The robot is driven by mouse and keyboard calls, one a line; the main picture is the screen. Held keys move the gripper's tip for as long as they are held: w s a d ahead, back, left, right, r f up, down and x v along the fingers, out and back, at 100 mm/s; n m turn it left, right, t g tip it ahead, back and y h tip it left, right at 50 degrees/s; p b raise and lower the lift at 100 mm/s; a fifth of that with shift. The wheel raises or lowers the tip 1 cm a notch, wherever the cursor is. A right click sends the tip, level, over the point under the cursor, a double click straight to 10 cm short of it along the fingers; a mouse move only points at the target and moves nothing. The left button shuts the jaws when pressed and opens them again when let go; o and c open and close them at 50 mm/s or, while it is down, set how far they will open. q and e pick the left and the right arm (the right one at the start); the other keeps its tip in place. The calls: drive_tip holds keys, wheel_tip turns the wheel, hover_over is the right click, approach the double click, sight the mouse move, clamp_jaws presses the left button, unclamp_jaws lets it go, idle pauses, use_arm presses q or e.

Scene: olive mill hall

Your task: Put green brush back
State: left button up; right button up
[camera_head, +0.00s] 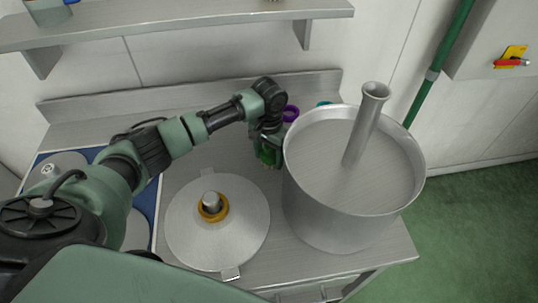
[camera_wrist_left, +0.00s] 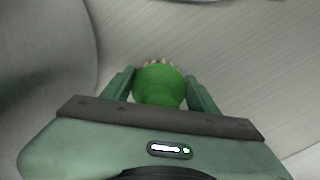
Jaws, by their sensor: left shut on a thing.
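The green brush (camera_wrist_left: 158,85) is between the two fingers of my left gripper (camera_wrist_left: 160,88) in the left wrist view, with pale bristles showing at its far end. In the head view my left gripper (camera_head: 267,150) is beside the left wall of the large metal pot, and the green brush (camera_head: 268,156) shows below it, close to the metal table (camera_head: 180,178). I cannot tell whether the bristles touch the table. My right gripper is not in view.
The large metal pot (camera_head: 330,222) with an upright tube (camera_head: 366,125) stands at the right. A round lid (camera_head: 190,240) with a yellow-ringed knob lies in front. A purple ring-shaped item (camera_head: 290,113) and a teal item (camera_head: 324,104) sit behind, partly hidden. A shelf (camera_head: 180,22) hangs above.

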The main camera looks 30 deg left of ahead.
use_arm(q)
drive_tip(key=o, duration=1.2)
drive_tip(key=shift+f, duration=0.1)
wheel_tip(320, 180, up, 12)
drive_tip(key=shift+r+b, duration=0.2)
drive_tip(key=shift+b, duration=0.6)
